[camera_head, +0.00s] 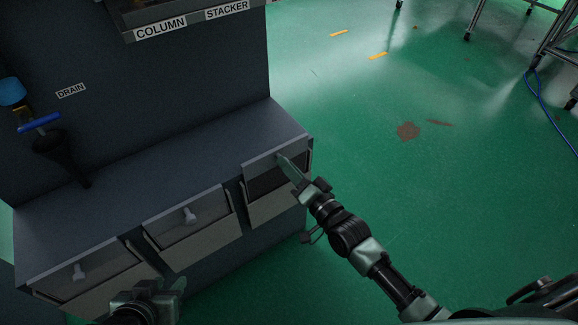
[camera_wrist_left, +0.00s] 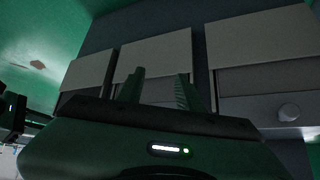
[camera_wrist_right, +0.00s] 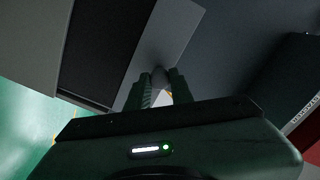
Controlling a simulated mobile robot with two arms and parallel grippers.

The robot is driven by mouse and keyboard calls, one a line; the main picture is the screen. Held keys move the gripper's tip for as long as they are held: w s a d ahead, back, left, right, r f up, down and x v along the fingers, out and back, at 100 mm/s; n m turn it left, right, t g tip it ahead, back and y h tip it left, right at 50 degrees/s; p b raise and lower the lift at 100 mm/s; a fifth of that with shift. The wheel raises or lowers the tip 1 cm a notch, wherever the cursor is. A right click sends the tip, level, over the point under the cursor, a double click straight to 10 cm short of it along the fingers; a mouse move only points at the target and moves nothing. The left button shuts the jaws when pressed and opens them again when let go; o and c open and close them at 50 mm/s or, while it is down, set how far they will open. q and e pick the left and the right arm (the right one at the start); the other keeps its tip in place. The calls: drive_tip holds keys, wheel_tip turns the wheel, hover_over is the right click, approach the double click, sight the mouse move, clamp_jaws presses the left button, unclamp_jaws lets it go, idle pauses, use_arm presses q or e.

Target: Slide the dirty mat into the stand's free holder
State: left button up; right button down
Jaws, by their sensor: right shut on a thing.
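A dark grey cabinet (camera_head: 150,190) has three fronts along its face, each with a pale lower panel. The left front (camera_head: 60,285) and middle front (camera_head: 170,225) carry pale knobs. The right front (camera_head: 280,180) shows a dark recessed area under a grey strip. My right gripper (camera_head: 284,163) is at this strip; in the right wrist view its fingers (camera_wrist_right: 160,85) are shut on a pale knob (camera_wrist_right: 159,74). My left gripper (camera_wrist_left: 160,90) is open and empty before the middle front; its wrist shows at the head view's bottom left. I cannot clearly make out a mat or stand.
A black funnel (camera_head: 62,155) stands on the cabinet top at left, below a blue-handled valve (camera_head: 40,123) and a DRAIN label (camera_head: 71,90). A COLUMN STACKER unit (camera_head: 190,18) is above. Green floor (camera_head: 400,180) at right is open, with brown stains and wheeled legs further back.

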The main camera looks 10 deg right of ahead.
use_arm(q)
drive_tip(key=w+d+r+t+h+b, duration=0.1)
drive_tip(key=w+d+r+t, duration=0.1)
drive_tip(key=w+r+t, duration=0.2)
drive_tip(key=shift+w+d+r+t+b, duration=0.3)
drive_tip(key=shift+w+r, duration=0.45)
drive_tip(key=shift+w, duration=0.45)
use_arm(e)
drive_tip(key=shift+f, duration=1.2)
use_arm(q)
drive_tip(key=shift+a, duration=0.1)
use_arm(e)
drive_tip(key=c, duration=1.2)
unclamp_jaws()
use_arm(q)
drive_tip(key=shift+s+a+f+g, duration=0.3)
drive_tip(key=shift+s+f+g, duration=0.3)
drive_tip(key=shift+s+f, duration=0.15)
use_arm(e)
drive_tip(key=shift+o, duration=0.2)
use_arm(q)
drive_tip(key=shift+w, duration=0.1)
